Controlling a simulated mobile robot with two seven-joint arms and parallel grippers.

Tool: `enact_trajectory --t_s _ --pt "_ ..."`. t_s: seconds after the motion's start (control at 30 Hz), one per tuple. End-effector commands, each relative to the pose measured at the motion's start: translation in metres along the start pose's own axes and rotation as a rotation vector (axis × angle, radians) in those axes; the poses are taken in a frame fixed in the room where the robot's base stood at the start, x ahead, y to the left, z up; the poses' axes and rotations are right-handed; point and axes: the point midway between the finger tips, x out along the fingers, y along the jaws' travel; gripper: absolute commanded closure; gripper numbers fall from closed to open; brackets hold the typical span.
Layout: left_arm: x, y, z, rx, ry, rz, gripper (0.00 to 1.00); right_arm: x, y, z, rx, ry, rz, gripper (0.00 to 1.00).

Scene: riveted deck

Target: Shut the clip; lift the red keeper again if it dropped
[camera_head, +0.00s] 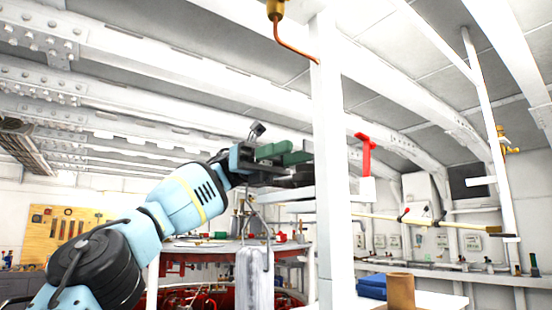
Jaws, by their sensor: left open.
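My left gripper (302,166) reaches in from the left, with green and dark fingers pointing right. Its jaws are open, and no object shows between them. The fingertips meet the left edge of the post in the picture, left of the keeper. My right gripper is out of view.
The white post (333,200) rises between my left gripper and the keeper. A copper pipe with a brass fitting (276,9) hangs above. A brown cup (400,291) and blue items (371,287) sit low in front.

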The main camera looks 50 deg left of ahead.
Motion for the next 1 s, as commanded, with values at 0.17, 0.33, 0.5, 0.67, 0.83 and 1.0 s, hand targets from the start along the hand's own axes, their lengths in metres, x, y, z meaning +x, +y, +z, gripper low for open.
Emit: enact_trajectory --t_s 0.17,0.33,0.5,0.67,0.83,1.0 --pt "-0.022 0.001 0.001 0.0 -0.002 0.003 0.55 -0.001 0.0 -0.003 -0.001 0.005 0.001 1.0" --pt "-0.038 0.0 0.003 0.001 -0.001 0.002 0.55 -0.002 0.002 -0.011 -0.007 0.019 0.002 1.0" --pt "-0.049 -0.001 0.003 0.001 -0.002 0.0 0.55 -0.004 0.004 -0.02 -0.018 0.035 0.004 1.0" --pt "-0.055 0.0 0.001 0.0 -0.001 0.0 0.55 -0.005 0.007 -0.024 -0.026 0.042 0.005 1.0" --pt "-0.058 -0.001 0.0 0.0 0.001 -0.001 0.55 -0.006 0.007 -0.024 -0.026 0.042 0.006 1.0" --pt "-0.058 0.0 -0.001 -0.001 0.0 -0.001 0.55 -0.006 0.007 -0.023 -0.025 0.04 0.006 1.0"
